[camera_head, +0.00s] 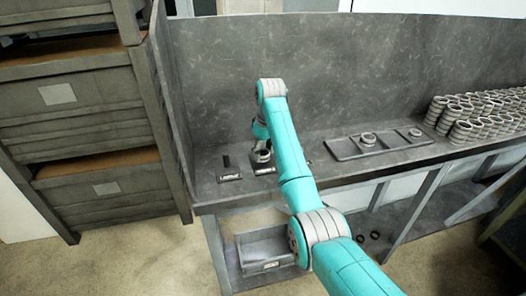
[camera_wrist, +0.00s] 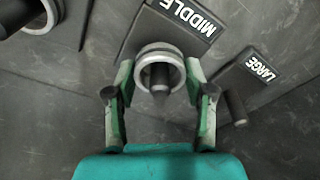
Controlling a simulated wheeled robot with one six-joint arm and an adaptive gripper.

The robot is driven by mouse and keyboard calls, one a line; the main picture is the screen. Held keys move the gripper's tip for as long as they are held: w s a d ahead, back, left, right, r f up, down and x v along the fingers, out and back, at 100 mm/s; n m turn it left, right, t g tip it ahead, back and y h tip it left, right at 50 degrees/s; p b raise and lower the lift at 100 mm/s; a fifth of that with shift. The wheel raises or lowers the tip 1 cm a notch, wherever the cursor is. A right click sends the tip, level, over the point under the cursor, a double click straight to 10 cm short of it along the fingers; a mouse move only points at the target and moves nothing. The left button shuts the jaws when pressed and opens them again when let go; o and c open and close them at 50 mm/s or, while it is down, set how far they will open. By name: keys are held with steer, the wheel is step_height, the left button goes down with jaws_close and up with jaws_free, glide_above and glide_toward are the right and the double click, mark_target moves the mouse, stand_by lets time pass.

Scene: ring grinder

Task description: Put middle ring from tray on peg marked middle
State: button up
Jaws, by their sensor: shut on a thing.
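My gripper (camera_wrist: 160,95) is shut on a silver-grey ring (camera_wrist: 178,58), which sits between its fingertips in the wrist view. The dark peg (camera_wrist: 160,80) of the plate marked MIDDLE (camera_wrist: 172,22) shows through the ring's hole. The ring appears to encircle the peg; how far down it is I cannot tell. In the head view the ring (camera_head: 262,155) is over the middle plate (camera_head: 265,170), partly hidden by my arm. The grey tray (camera_head: 345,150) lies to the right on the bench, with a ring (camera_head: 368,139) in it.
The plate marked LARGE (camera_wrist: 262,70) with its bare dark peg (camera_wrist: 236,107) stands close beside my gripper. Another round part (camera_wrist: 42,14) is at the upper left in the wrist view. Several stacked rings (camera_head: 470,115) fill the bench's right end. A back wall (camera_head: 350,65) rises behind.

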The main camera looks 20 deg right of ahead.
steer(key=shift+f, duration=0.5)
stand_by(0.4)
steer(key=o, duration=1)
steer(key=shift+c, duration=0.2)
